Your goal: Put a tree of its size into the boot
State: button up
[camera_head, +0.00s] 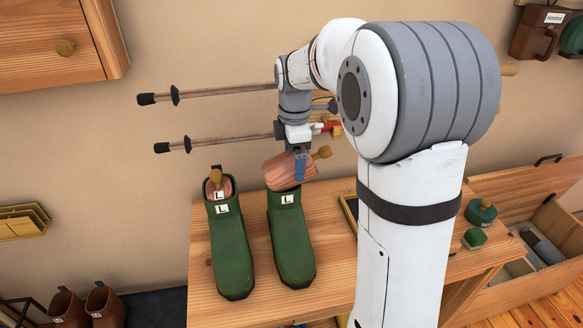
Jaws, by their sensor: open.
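Two green boots stand upright on a wooden bench (215,305). The left boot (233,255) has a wooden boot tree (222,188) in its shaft, with a knob on top and a label L. The right boot (292,250) also carries a label L. A second wooden tree (281,172) lies tilted at this boot's mouth, its knob pointing right; how far it reaches inside is hidden. My gripper (300,172) points down at this second tree with its jaws open. A blue finger overlaps the tree; whether it touches is unclear.
Two poles (215,142) run along the wall behind the boots. An open wooden drawer (560,235) is further right. Brown boots (105,307) stand lower left.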

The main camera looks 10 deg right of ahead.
notch_tip(320, 180, down, 4)
jog(key=shift+w+r, duration=0.15)
jog(key=shift+r, duration=0.05)
jog(key=shift+d, duration=0.1)
jog(key=c, duration=1.1)
jog(key=shift+o, duration=0.2)
jog(key=shift+r, duration=0.1)
jog(key=shift+r, duration=0.25)
notch_tip(320, 180, up, 7)
jog(key=shift+f, duration=0.1)
jog(key=s+b, duration=0.3)
jog(key=s, duration=1.7)
jog(key=shift+f, duration=0.2)
